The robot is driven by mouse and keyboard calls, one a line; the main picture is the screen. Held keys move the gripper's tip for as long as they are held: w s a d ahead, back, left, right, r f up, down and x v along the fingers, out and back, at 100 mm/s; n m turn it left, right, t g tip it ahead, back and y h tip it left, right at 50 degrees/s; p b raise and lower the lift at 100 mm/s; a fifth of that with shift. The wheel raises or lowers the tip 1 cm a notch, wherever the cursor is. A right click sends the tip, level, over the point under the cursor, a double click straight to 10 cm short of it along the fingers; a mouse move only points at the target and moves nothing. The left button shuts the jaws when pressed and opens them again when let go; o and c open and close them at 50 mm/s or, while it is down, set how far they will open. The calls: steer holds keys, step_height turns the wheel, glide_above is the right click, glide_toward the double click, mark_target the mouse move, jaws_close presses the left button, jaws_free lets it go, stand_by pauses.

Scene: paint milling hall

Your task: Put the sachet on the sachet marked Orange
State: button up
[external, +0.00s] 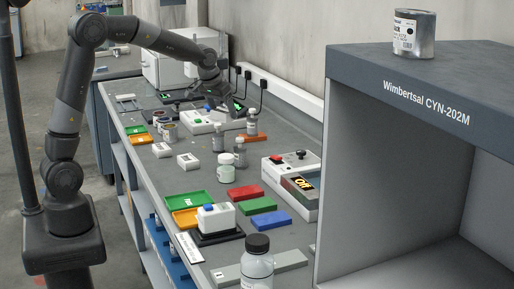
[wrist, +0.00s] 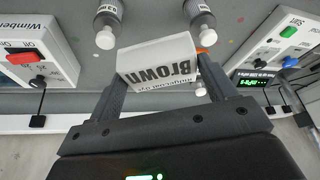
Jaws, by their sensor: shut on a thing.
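My gripper (wrist: 155,95) is shut on a white sachet (wrist: 158,62) printed BROWN, which shows upside down between the fingers in the wrist view. In the external view my gripper (external: 225,104) is over the far half of the bench, near the back wall. A flat orange piece (external: 257,136) lies on the bench nearby, and a bit of orange shows beside the held sachet in the wrist view (wrist: 201,89). I cannot read the word Orange on anything, so I cannot tell which thing is the sachet marked Orange.
Grey bottles (wrist: 104,37) (wrist: 203,24) stand close to the held sachet. A device with a red switch (external: 290,166) and a white button box (external: 199,121) flank the area. Coloured flat pieces and trays lie nearer on the bench (external: 150,172). A grey cabinet (external: 400,75) stands at right.

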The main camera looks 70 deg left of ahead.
steer(key=s+a+n+y, duration=0.1)
steer(key=s+a+n, duration=0.25)
steer(key=s, duration=1.45)
steer(key=g, duration=0.1)
glide_toward(163, 145)
steer(key=shift+w+a+f+n, duration=0.2)
steer(key=shift+w+f, duration=0.05)
steer(key=shift+w, duration=0.15)
steer(key=shift+w+a+f+n, duration=0.15)
steer(key=shift+w+a+f, duration=0.05)
steer(key=shift+w, duration=0.15)
steer(key=shift+f, duration=2.05)
steer(key=o, duration=1)
steer(key=shift+f, duration=0.1)
